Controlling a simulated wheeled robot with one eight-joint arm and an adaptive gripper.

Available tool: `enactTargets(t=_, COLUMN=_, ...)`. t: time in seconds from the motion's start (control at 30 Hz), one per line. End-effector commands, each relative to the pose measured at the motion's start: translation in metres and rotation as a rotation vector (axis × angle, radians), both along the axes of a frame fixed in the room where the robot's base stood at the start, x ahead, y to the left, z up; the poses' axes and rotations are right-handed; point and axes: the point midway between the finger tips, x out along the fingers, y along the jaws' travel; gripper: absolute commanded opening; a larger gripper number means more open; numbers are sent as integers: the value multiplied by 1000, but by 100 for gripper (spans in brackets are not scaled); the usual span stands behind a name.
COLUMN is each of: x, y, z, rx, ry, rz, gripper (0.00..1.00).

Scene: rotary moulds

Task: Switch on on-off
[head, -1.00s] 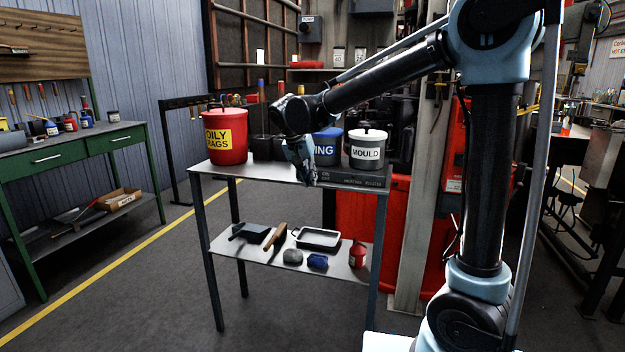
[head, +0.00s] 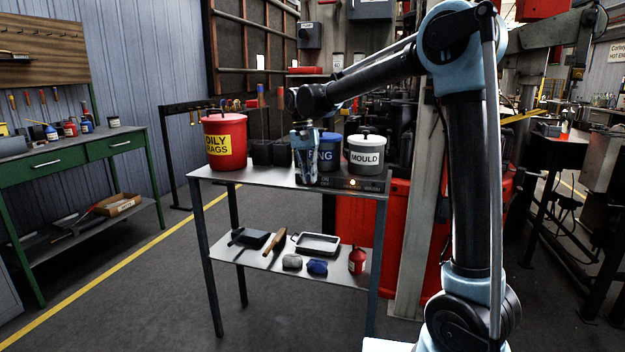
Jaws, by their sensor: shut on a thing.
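A dark control panel (head: 370,185) lies along the front right edge of the table's top shelf, with small lettering that reads ON near its left part. A small amber lamp (head: 352,183) glows on it. My gripper (head: 306,182) points straight down at the panel's left end, just left of the lettering. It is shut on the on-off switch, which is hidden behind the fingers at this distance. The switch's exact position cannot be seen.
A red OILY RAGS bin (head: 225,145) stands left. The lower shelf (head: 262,262) holds tools and a tray.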

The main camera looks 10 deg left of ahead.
Motion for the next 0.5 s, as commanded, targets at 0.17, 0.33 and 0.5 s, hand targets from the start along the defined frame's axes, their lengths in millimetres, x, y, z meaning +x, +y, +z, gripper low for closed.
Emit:
enactTargets(t=0.17, x=-1, y=1, z=1, rx=3, ry=24, rz=1, gripper=0)
enactTargets(t=0.33, x=-1, y=1, z=1, rx=3, ry=25, rz=1, gripper=0)
enactTargets(t=0.5, x=-1, y=1, z=1, rx=3, ry=25, rz=1, gripper=15)
